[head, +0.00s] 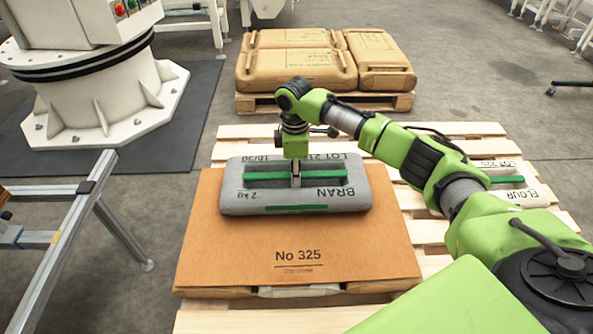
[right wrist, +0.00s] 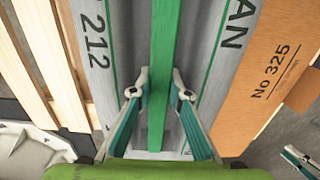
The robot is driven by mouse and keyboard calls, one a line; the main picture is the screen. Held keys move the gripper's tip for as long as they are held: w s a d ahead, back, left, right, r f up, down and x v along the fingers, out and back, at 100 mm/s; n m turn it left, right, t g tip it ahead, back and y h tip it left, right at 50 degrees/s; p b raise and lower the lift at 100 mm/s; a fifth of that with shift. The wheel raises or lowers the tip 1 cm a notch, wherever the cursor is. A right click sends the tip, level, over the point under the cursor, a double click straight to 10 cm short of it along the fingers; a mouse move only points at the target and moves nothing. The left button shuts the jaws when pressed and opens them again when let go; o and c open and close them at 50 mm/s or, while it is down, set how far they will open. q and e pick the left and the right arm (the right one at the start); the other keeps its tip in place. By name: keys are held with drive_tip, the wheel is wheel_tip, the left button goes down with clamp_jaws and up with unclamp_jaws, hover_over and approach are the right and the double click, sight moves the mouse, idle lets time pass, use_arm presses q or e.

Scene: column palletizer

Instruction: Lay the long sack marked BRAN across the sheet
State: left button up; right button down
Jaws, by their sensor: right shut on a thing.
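The long grey sack marked BRAN (head: 240,206) lies level, left to right, at the far part of the brown sheet marked No 325 (head: 290,245). I cannot tell whether it rests on the sheet or hangs just above it. My right gripper (head: 295,180) is over the sack's middle, shut on its green handle strip. In the right wrist view, both fingers (right wrist: 160,90) flank the green strip of the sack (right wrist: 195,70), and the sheet (right wrist: 270,75) shows to the right.
A slatted pallet (head: 460,130) lies under the sheet. A sack marked FLOUR (head: 525,193) is on its right side, partly behind my arm. Brown sacks (head: 300,70) fill a pallet behind. A white machine base (head: 105,110) and a metal frame (head: 85,215) stand left.

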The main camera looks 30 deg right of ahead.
drive_tip(key=shift+w+f, duration=0.1)
drive_tip(key=shift+w, duration=0.05)
use_arm(q)
drive_tip(key=shift+r, duration=0.25)
use_arm(e)
drive_tip(key=c, duration=1.9)
unclamp_jaws()
drive_tip(key=shift+s+f, duration=0.2)
use_arm(q)
drive_tip(key=shift+s, duration=0.1)
